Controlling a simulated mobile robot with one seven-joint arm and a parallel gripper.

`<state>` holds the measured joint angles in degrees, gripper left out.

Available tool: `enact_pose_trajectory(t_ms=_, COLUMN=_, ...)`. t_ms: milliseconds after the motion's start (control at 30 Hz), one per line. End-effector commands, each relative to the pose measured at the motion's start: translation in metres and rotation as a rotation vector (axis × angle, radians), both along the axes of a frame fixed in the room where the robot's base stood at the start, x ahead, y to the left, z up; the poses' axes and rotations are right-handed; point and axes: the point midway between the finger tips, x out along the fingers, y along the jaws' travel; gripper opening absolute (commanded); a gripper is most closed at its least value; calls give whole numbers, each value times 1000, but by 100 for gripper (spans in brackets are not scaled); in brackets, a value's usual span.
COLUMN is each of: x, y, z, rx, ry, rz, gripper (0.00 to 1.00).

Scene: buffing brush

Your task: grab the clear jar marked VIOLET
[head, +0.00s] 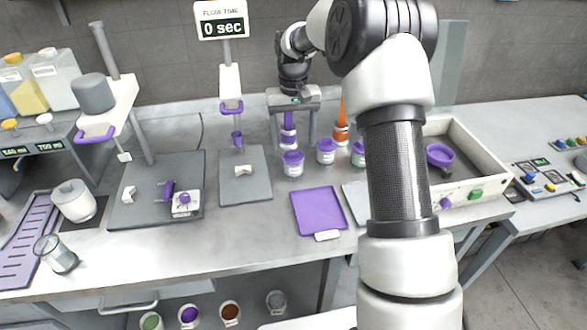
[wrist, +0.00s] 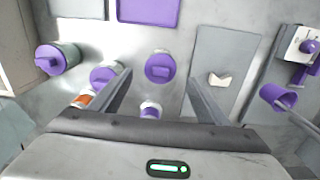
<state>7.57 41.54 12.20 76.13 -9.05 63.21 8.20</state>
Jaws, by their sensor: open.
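Three clear jars with purple lids and pale labels stand in a loose group on the bench: a left one (head: 293,164), a middle one (head: 326,151) and a right one (head: 358,154). The label words are too small to read, so I cannot tell which is marked VIOLET. My gripper (head: 293,132) is open and empty, pointing down above and just behind the left jar. In the wrist view, that jar's lid (wrist: 160,68) shows between and beyond the open fingers (wrist: 160,88). The middle jar (wrist: 105,75) is partly covered by one finger; the right jar (wrist: 57,59) lies farther left.
Behind the jars stand a purple-topped container and an orange one (head: 341,122). A purple tray (head: 320,211) lies in front. A grey plate (head: 246,178) is left, a walled tray (head: 480,160) right. More jars with coloured contents sit below the bench (head: 188,314).

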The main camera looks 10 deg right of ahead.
Motion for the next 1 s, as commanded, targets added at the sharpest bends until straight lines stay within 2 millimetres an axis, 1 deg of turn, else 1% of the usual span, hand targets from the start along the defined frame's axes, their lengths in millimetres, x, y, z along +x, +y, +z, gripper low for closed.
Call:
enact_pose_trajectory(t_ms=200, x=-5, y=0, z=-34, rx=1, ry=4, rz=-1, gripper=69)
enact_pose_trajectory(t_ms=300, x=-4, y=0, z=-44, rx=0, ry=2, rz=-1, gripper=69)
enact_pose_trajectory(t_ms=400, x=-3, y=0, z=-48, rx=0, ry=1, rz=0, gripper=69)
enact_pose_trajectory(t_ms=600, x=-3, y=0, z=-48, rx=0, ry=1, rz=0, gripper=69)
enact_pose_trajectory(t_ms=767, x=-3, y=0, z=-48, rx=0, ry=1, rz=0, gripper=42)
enact_pose_trajectory(t_ms=900, x=-3, y=0, z=-48, rx=0, ry=1, rz=0, gripper=19)
enact_pose_trajectory(t_ms=967, x=-3, y=0, z=-48, rx=0, ry=1, rz=0, gripper=9)
enact_pose_trajectory(t_ms=1000, x=-3, y=0, z=-47, rx=0, ry=0, rz=0, gripper=8)
